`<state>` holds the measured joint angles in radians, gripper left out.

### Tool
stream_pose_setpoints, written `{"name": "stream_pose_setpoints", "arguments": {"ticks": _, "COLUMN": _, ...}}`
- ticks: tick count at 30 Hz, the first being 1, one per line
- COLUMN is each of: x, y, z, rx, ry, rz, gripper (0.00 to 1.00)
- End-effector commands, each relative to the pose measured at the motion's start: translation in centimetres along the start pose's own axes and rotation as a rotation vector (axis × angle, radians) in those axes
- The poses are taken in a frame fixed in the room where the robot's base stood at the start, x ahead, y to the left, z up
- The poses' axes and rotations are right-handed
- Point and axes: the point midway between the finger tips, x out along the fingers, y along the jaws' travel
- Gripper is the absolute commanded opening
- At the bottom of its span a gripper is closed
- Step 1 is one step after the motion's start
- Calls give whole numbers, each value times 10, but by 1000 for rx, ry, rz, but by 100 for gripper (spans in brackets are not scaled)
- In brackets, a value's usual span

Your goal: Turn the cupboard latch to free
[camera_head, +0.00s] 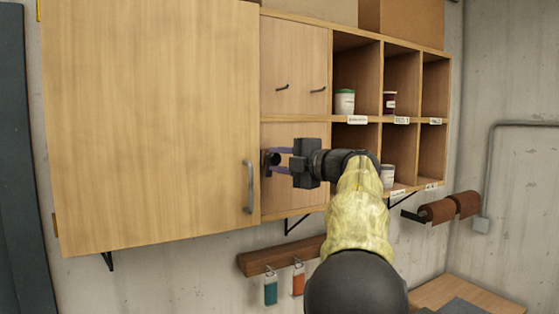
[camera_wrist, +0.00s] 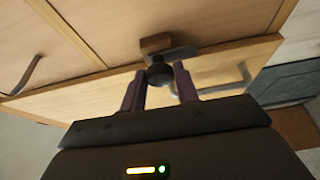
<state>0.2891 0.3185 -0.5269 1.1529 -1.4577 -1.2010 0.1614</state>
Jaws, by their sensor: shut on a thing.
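The cupboard has a large pale wood door (camera_head: 150,120) with a grey bar handle (camera_head: 249,187). The latch (camera_head: 265,160) is a small dark fitting beside the door's right edge, at about the height of the handle's top. In the wrist view the latch shows as a round dark knob (camera_wrist: 160,74) with a flat grey bar (camera_wrist: 175,53) and a small brown block (camera_wrist: 156,42) behind it. My gripper (camera_head: 278,160) reaches in from the right, its purple fingers shut on the knob. The fingers (camera_wrist: 160,82) partly hide the knob's sides.
Open cubbies (camera_head: 402,85) with jars stand to the right of the latch. Small doors with dark pulls (camera_head: 282,87) are above it. Below hangs a wooden rail (camera_head: 280,257) with teal and orange tags. Brown rolls (camera_head: 437,211) stick out at the right.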

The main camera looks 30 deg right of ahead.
Motion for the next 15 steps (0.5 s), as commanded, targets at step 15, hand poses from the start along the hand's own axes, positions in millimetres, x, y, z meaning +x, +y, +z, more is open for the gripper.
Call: {"name": "stream_pose_setpoints", "arguments": {"ticks": 15, "x": 0, "y": -2, "z": 0, "rx": -30, "ry": 0, "rz": -17, "gripper": 8}}
